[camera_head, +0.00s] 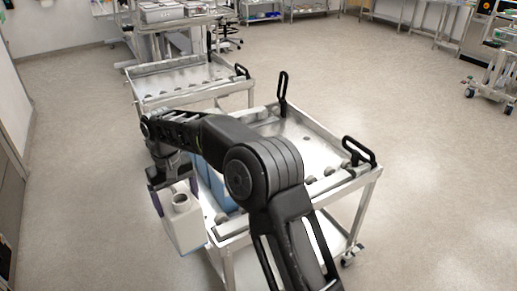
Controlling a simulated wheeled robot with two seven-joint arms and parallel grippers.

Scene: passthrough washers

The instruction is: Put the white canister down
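The white canister (183,226), a boxy container with a round open neck on top, hangs at the left side of the near cart, slightly tilted. My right gripper (175,194) is shut on it, with a dark purple finger on each side of its upper part. My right arm comes in from the bottom, right of centre, and bends over to the left. The canister's underside is hidden, and I see nothing supporting it from below. My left gripper is not in view.
The near metal cart (325,152) has a mostly bare top with rollers along its edges and black handles. Blue containers (217,187) stand at its left, partly behind my arm. A second cart (185,80) stands behind. Open floor (430,180) lies right.

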